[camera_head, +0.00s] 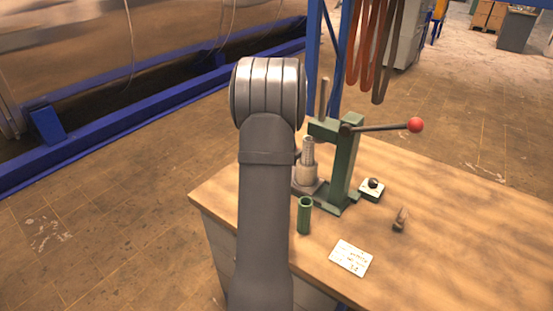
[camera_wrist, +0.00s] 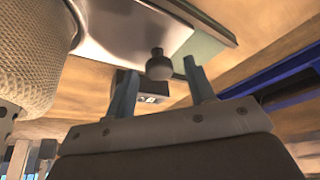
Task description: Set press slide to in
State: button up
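The green arbor press (camera_head: 345,160) stands on the wooden bench, with its lever ending in a red ball (camera_head: 415,125). A metal slide plate (camera_head: 309,187) at its base carries a stepped, ribbed metal part (camera_head: 308,165). In the wrist view the shiny slide plate (camera_wrist: 115,25) lies beside the press's green base (camera_wrist: 207,50). A dark knob (camera_wrist: 159,66) shows at the plate's near edge. My gripper (camera_wrist: 157,68) is open, with one finger on each side of the knob and visible gaps to both. My arm hides the gripper in the head view.
A green cylinder (camera_head: 304,215) stands in front of the press. A white card (camera_head: 350,258), a small brown object (camera_head: 400,219) and a box with a black button (camera_head: 371,189) are on the bench. A large textured part (camera_wrist: 30,60) fills the wrist view's left side.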

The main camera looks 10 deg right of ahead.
jog(key=v, duration=1.7)
jog(key=shift+r, duration=0.25)
jog(key=w+n+g, duration=0.5)
jog(key=w+n, duration=0.2)
jog(key=n, duration=1.1)
notch_tip(320, 180, down, 16)
jog(key=shift+w+f, duration=0.1)
